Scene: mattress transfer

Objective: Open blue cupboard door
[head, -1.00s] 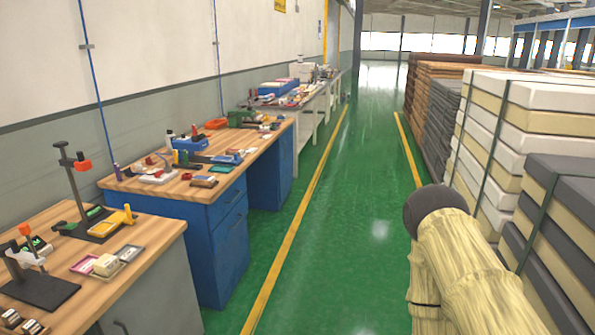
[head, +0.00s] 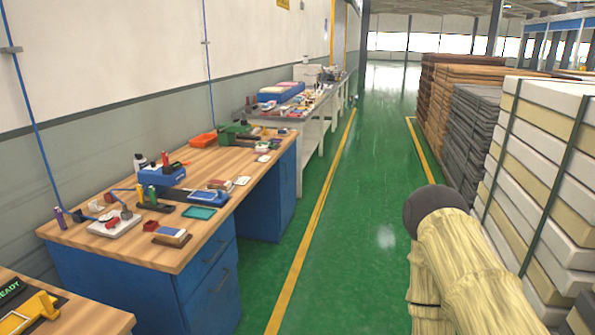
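A blue workbench with a wooden top (head: 190,240) stands along the left wall. Its near blue cabinet (head: 208,290) has a drawer front above and a larger front below, each with a dark handle; both look closed. I cannot tell whether the lower front is a door. A second blue cabinet (head: 283,195) stands under the far end of the bench, with its front closed. My arm, in a pale yellowish cover, shows at the lower right, apart from the bench. My gripper is not in view.
A green aisle (head: 350,230) with yellow edge lines runs ahead and is clear. Stacked mattresses (head: 530,170) line the right side. A nearer wooden bench (head: 90,318) is at the lower left.

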